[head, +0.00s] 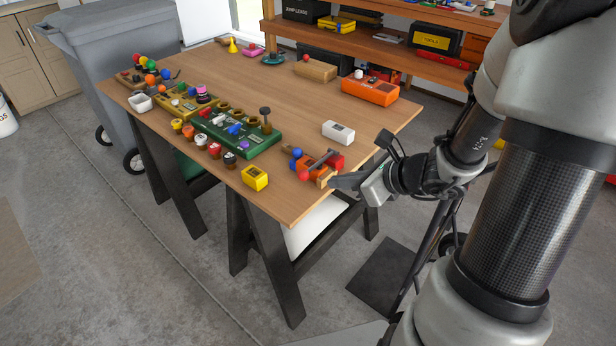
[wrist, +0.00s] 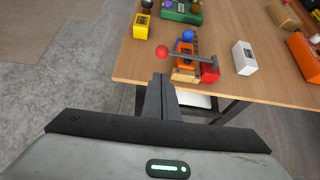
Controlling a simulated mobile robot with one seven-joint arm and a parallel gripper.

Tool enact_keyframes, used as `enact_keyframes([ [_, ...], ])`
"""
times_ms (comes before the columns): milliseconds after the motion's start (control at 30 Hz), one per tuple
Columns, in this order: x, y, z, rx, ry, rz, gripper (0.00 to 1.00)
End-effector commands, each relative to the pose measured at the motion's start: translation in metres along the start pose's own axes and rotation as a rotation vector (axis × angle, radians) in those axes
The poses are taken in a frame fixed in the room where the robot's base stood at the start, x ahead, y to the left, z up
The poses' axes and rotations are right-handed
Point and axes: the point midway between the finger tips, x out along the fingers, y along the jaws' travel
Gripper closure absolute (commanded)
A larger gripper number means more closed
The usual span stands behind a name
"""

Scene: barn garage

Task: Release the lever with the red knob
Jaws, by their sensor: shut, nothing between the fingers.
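The red knob (wrist: 162,53) sits at the left end of a dark lever bar (wrist: 192,58) in the wrist view. The bar runs right to a red block (wrist: 209,74). An orange and wooden base (wrist: 184,73) lies by the table's front edge. In the head view the red knob (head: 304,175) is at the near left of the device, and the bar (head: 322,159) slants toward the red block (head: 335,161). A blue knob (wrist: 187,35) is behind the bar. My gripper (wrist: 162,78) is shut and empty, just in front of the red knob and apart from it.
A white box (wrist: 244,56) stands right of the device, and a yellow box (wrist: 141,26) stands to the left. A green panel (head: 262,143) with several knobs lies further left. Bare wooden table top (head: 290,120) shows behind the device. The table edge runs close by my gripper.

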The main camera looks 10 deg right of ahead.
Motion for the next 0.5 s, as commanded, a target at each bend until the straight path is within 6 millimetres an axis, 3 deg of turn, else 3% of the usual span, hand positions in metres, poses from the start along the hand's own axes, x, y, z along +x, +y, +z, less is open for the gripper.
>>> enact_keyframes([
  [267,0.010,0.000,-0.002,-0.003,0.002,0.000,1.00],
  [500,0.053,0.001,-0.003,-0.003,0.002,0.002,1.00],
])
